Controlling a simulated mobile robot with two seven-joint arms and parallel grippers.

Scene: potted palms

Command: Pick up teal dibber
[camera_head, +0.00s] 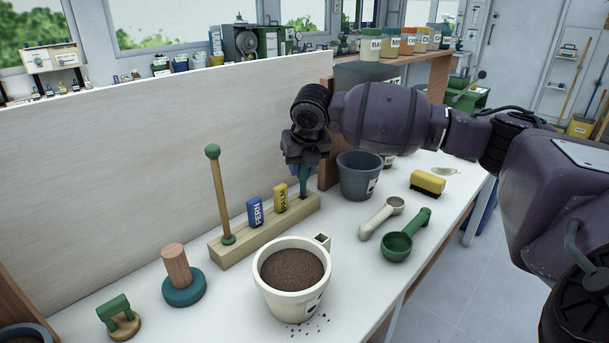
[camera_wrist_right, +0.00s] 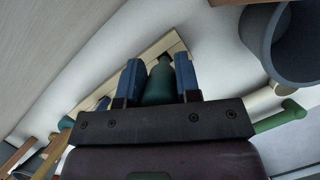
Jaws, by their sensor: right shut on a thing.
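The teal dibber (camera_head: 303,182) is upright at the right end of the wooden block (camera_head: 245,248). Its lower end meets the block's top in the head view; I cannot tell how deep it sits in its hole. My right gripper (camera_head: 304,166) is above that end, pointing down and shut on the dibber. In the right wrist view the dibber (camera_wrist_right: 158,84) lies between the two blue fingers, with the block (camera_wrist_right: 125,62) beyond it. The gripper hides the dibber's top in the head view. My left gripper is out of view.
The block also holds a tall wooden rod (camera_head: 221,195) with teal ends, a blue FERN tag (camera_head: 254,212) and a yellow PALM tag (camera_head: 281,198). Close by are a grey pot (camera_head: 358,178), a cream pot of soil (camera_head: 290,300), scoops (camera_head: 398,248) and a yellow brush (camera_head: 427,182).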

